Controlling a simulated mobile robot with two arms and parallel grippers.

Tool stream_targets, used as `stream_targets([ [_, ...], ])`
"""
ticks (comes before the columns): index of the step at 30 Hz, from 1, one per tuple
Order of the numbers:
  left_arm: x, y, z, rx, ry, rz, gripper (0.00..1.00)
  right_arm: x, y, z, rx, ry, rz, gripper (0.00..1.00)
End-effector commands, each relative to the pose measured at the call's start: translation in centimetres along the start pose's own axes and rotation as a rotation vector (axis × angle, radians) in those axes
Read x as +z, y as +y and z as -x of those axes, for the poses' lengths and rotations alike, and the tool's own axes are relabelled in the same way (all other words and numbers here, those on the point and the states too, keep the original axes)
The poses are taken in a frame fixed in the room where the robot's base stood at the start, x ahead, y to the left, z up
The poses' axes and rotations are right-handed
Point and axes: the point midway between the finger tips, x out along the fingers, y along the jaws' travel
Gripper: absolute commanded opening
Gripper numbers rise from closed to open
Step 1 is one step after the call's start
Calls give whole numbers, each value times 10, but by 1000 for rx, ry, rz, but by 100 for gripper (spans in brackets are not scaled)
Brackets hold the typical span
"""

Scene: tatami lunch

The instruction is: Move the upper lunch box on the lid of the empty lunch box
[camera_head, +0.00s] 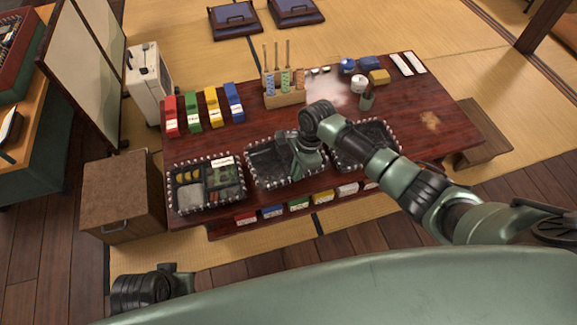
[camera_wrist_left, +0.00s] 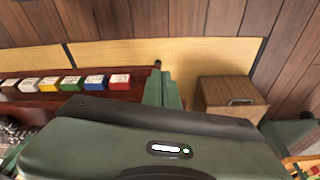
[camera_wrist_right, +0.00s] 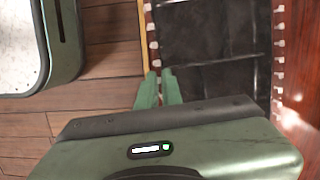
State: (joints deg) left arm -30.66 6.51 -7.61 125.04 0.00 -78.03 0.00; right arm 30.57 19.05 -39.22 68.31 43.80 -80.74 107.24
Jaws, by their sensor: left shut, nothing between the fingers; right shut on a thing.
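Three black boxes with pale-dotted rims stand along the table's near side. The left lunch box (camera_head: 208,210) holds food in compartments. The middle box (camera_head: 264,160) looks dark and empty. The right box (camera_head: 376,133) is dark and partly hidden behind my right arm. My right gripper (camera_head: 307,160) is over the middle box; in the right wrist view its fingers (camera_wrist_right: 157,88) are shut on the near rim of the black box (camera_wrist_right: 215,90), which has dividers. I cannot tell whether this box is lifted. My left gripper (camera_wrist_left: 166,90) is shut and empty, in front of the table's left part.
Small coloured boxes (camera_head: 299,203) line the table's near edge. Taller coloured boxes (camera_head: 212,108), a wooden holder (camera_head: 284,98) and jars (camera_head: 358,84) stand farther back. A brown cabinet (camera_head: 122,192) is left of the table (camera_head: 440,105). The table's right end is mostly clear.

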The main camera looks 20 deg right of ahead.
Motion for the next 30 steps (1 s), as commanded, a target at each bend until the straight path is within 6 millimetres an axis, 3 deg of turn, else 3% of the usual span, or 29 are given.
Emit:
stream_targets([
  [30,12,2,-39,4,-24,-3,0,2,0,10,0,0,0,0],
])
